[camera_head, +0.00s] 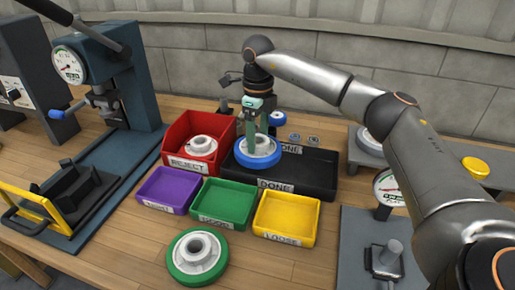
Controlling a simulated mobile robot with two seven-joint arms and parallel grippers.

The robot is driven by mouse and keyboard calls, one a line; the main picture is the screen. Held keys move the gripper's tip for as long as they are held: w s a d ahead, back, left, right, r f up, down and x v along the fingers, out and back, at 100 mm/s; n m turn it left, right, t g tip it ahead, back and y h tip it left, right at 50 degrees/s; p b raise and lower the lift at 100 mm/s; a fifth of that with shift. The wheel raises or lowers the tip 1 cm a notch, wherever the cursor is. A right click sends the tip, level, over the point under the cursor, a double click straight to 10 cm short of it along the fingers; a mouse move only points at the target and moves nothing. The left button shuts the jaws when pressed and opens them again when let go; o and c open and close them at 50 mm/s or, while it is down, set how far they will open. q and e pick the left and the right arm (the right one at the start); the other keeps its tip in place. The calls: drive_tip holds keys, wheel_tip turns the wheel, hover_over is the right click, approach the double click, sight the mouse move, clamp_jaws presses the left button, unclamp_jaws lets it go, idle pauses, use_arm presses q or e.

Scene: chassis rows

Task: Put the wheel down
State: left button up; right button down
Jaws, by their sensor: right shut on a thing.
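A blue-rimmed wheel (257,155) with a pale hub is at the left part of the black DONE tray (318,180). My right gripper (263,140) points down at the wheel's hub and is shut on it. The fingers hide part of the hub. I cannot tell whether the wheel rests on the tray floor or hangs just above it. My left gripper is not in view.
A red REJECT bin (177,129) holding a wheel stands left of the tray. Purple (167,190), green (223,203) and yellow (287,218) bins stand in front. A green-rimmed wheel (198,258) lies nearest. A press (125,75) stands left. The tray's right part is clear.

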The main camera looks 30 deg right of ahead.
sight(257, 141)
drive_tip(key=shift+w+d+f, duration=0.2)
drive_tip(key=shift+w+f, duration=0.2)
drive_tip(key=shift+f, duration=0.15)
drive_tip(key=shift+w+d+f, duration=0.2)
drive_tip(key=shift+w+f, duration=0.2)
drive_tip(key=shift+f, duration=0.1)
drive_tip(key=shift+w+f, duration=0.1)
drive_tip(key=shift+f, duration=1.5)
drive_tip(key=shift+f, duration=0.1)
unclamp_jaws()
drive_tip(key=shift+f, duration=0.1)
wheel_tip(257, 141, up, 12)
drive_tip(key=shift+r+p, duration=0.2)
drive_tip(key=shift+p, duration=0.35)
